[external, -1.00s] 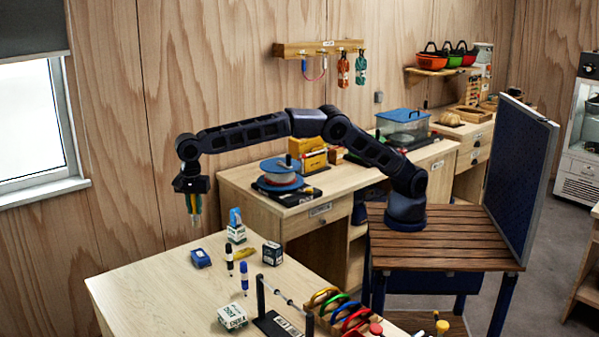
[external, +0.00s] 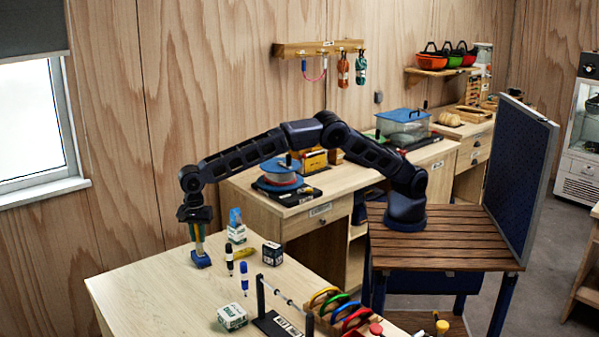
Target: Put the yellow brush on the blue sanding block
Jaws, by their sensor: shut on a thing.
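My gripper (external: 197,228) points down over the far left part of the light wooden table. It is shut on the yellow brush (external: 199,240), which hangs upright and is partly hidden by the fingers. The blue sanding block (external: 202,262) lies on the table directly below. The brush's lower end reaches the top of the block in the picture; I cannot tell whether they touch.
Close right of the block stand white-and-blue boxes (external: 236,234), a yellow item (external: 243,253), a dark box (external: 271,254) and two markers (external: 244,279). A white box (external: 232,317) and a rack of coloured rings (external: 335,308) are nearer. The table's left front is clear.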

